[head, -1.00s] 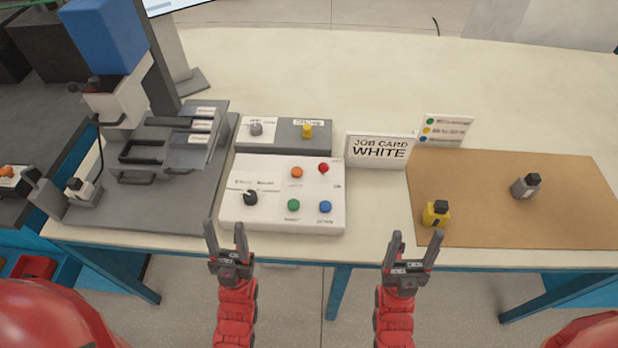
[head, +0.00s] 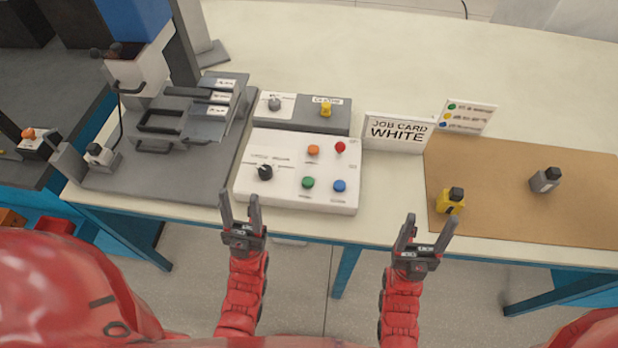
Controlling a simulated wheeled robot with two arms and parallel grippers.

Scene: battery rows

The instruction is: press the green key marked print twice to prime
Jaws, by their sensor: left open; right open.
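The green key (head: 308,183) is a round button on the white control panel (head: 252,190), in its lower row, left of the blue button (head: 340,186). Its printed label is too small to read. An orange button (head: 313,150), a red knob (head: 340,147) and a black dial (head: 265,172) share the panel. My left gripper (head: 240,208) is open and empty near the panel's front left corner, to the left of and nearer than the green key. My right gripper (head: 429,232) is open and empty at the table's front edge, right of the panel.
A grey machine (head: 170,180) stands left. A grey box (head: 300,112) with a yellow knob sits behind the panel.

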